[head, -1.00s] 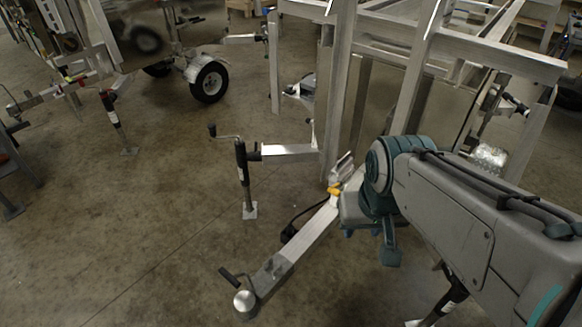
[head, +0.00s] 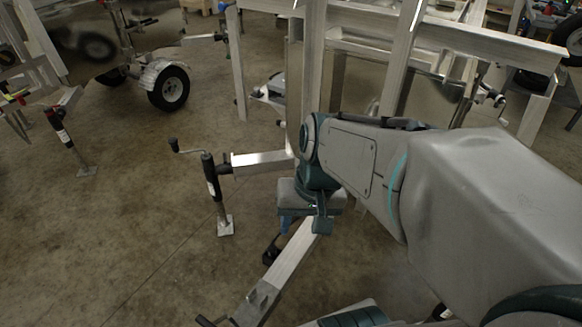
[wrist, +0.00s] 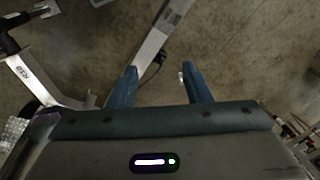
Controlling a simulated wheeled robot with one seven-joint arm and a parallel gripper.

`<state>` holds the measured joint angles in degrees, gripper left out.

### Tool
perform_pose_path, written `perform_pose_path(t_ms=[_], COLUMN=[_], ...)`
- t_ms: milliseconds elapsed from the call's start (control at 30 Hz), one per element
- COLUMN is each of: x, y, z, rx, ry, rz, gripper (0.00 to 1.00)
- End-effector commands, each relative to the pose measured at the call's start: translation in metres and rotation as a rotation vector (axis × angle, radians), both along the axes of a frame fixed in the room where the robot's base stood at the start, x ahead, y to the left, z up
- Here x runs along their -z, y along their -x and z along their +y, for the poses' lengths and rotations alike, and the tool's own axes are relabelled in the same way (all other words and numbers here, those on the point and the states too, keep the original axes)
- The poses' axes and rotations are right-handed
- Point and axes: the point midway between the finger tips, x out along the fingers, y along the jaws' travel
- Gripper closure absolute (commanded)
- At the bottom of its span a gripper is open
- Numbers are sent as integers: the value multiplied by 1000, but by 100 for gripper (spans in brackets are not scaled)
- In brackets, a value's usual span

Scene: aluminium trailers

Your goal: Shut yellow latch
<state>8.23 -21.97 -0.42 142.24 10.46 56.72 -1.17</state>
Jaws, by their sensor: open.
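No yellow latch shows in the current views. In the head view my gripper (head: 303,218) hangs over the upper part of an aluminium trailer tongue (head: 285,258) and hides the part beneath it. In the wrist view my gripper (wrist: 159,68) is open, with two blue fingers apart and nothing visibly held between them. A small pale piece shows beside the right finger, too small to identify.
A jack with a crank (head: 213,188) stands left of my gripper, joined to a short aluminium beam (head: 260,162). Upright aluminium frame posts (head: 312,65) rise behind. A wheeled trailer (head: 168,85) stands at the upper left.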

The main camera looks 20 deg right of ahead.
Motion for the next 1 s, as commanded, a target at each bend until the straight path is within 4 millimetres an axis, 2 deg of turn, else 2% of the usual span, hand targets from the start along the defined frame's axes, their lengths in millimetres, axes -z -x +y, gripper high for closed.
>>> perform_pose_path(t_ms=[33, 100, 267, 367, 467, 567, 700, 900, 1000], x=[37, 64, 112, 137, 161, 183, 210, 235, 240], y=[1, 0, -13, -27, -44, -61, -78, -82, -80], z=[-3, -3, -8, -18, -36, -64, -116, -183, -201], rx=[77, 175, 395, 531, 664, 794, 954, 1103, 1136], ry=[-70, -182, -464, -652, -847, -1043, -1292, -1520, -1574], rz=[60, 129, 233, 256, 246, 198, 78, -112, -171], gripper=[55, 55, 55, 55, 55, 55, 55, 55, 55])
